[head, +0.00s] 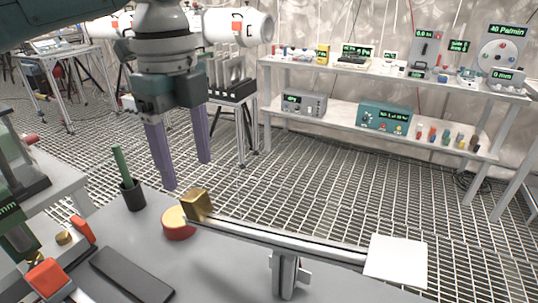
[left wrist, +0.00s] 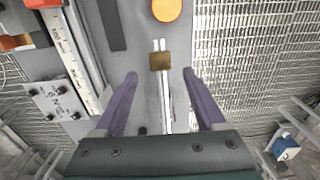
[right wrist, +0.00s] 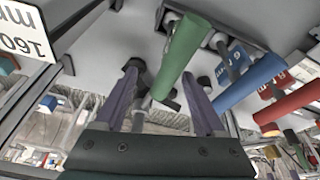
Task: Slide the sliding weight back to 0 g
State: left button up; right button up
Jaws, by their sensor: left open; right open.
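The sliding weight, a brass block (head: 196,204), sits at the left end of the silver balance beam (head: 290,238). A white square pan (head: 396,262) is at the beam's right end. No scale marks are legible on the beam. My left gripper (head: 187,174) is open and empty, its purple fingers pointing down above the brass block. In the left wrist view the block (left wrist: 160,61) shows between and just beyond the fingertips (left wrist: 160,73), not touched by them. My right gripper (right wrist: 160,70) is open; a green handle (right wrist: 183,48) shows in front of its fingers.
A red and yellow round piece (head: 178,222) lies beside the block. A dark cup (head: 132,195) with a green rod stands left of it. A dark flat bar (head: 131,274) lies on the grey table. Blue (right wrist: 250,82) and red (right wrist: 287,104) handles are near my right gripper.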

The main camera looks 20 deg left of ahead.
aim_at(194, 194)
pick_arm(q)
notch_tip(194, 194, down, 7)
jog(key=shift+r+b, duration=0.15)
jog(key=shift+b, duration=0.25)
jog(key=shift+c, duration=0.4)
grip_shut()
dwell(0.8)
